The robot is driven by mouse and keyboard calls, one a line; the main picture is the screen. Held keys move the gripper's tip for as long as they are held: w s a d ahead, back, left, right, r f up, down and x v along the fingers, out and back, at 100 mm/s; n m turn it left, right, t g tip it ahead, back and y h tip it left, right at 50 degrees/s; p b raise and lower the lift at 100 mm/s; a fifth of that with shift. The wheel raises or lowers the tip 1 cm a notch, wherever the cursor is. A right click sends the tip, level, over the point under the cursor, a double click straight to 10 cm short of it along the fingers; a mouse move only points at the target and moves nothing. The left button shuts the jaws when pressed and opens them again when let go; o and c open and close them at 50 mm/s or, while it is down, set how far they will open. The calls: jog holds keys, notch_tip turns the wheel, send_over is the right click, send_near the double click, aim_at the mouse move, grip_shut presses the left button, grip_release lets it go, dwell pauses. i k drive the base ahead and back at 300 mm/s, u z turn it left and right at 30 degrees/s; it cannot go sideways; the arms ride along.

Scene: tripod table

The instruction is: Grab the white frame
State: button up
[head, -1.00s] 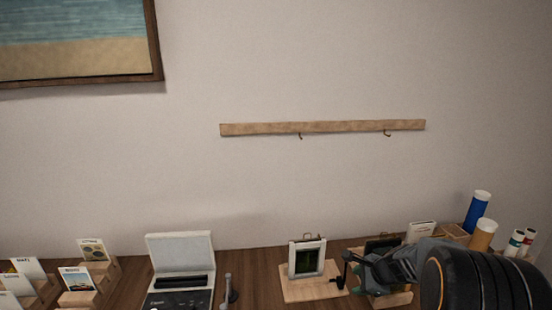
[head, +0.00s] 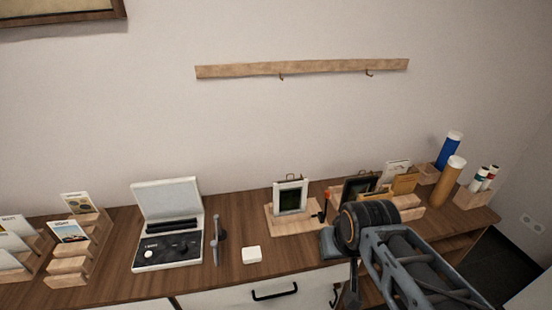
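The white frame (head: 277,197) with a dark picture stands upright on a light wooden base (head: 298,226) on the wooden table, right of the middle in the head view. A small hanging loop shows at its top. My gripper (head: 321,216) is just right of the frame, with a gap between them. Only a small dark part of its end shows beside the frame. My arm hides much of it, so I cannot see whether the fingers are apart.
A dark frame (head: 357,189) stands behind my arm to the right. A white open-lidded device (head: 168,250), a small white box (head: 251,254) and card holders (head: 68,270) stand to the left. Tubes (head: 449,181) stand at far right. A wooden rail (head: 300,68) with hooks is on the wall.

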aim_at(289, 197)
jog(key=u, duration=0.55)
jog(key=k, duration=0.6)
jog(key=u, duration=0.85)
jog(key=i, duration=1.25)
jog(key=z, duration=0.45)
